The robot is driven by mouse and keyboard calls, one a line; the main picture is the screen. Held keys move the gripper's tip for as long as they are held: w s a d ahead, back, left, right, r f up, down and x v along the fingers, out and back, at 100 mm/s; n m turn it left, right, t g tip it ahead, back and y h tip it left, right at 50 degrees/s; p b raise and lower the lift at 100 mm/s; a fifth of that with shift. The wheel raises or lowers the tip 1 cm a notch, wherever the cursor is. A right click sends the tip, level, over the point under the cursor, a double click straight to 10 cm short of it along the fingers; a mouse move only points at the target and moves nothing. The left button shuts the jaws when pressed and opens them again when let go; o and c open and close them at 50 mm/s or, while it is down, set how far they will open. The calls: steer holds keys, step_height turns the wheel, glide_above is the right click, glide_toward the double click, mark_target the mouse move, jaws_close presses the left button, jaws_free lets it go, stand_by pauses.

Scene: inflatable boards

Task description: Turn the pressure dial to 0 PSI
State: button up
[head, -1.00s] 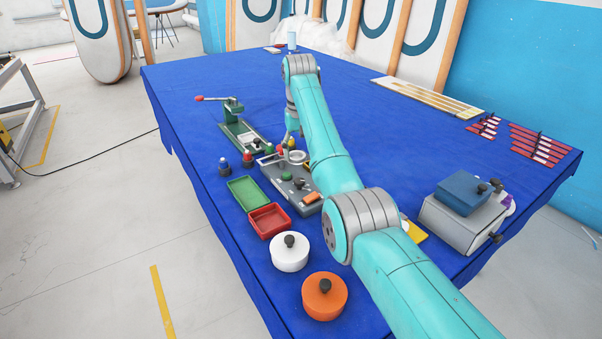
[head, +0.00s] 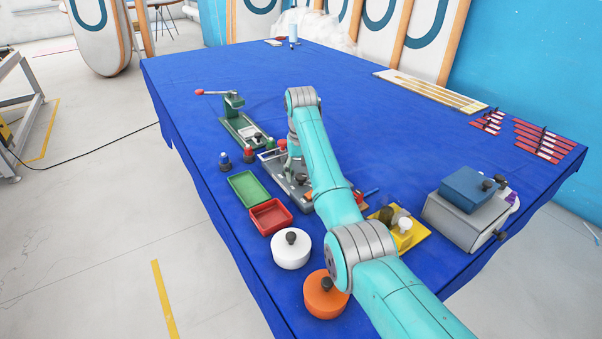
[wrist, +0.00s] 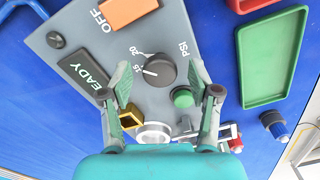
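The pressure dial (wrist: 154,70) is a round dark knob on a grey control panel (wrist: 88,28), with "15", "20" and "PSI" printed around it. Its white pointer mark faces the "15" side. In the head view my arm hides most of the panel (head: 303,201) and the dial's face.
A green button (wrist: 183,98), a white ring (wrist: 153,133) and an orange switch (wrist: 128,12) sit near the dial. A green tray (head: 249,188) and red tray (head: 270,216) lie beside the panel. A hand-lever device (head: 238,127) stands behind.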

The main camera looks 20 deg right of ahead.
steer(key=c, duration=1.1)
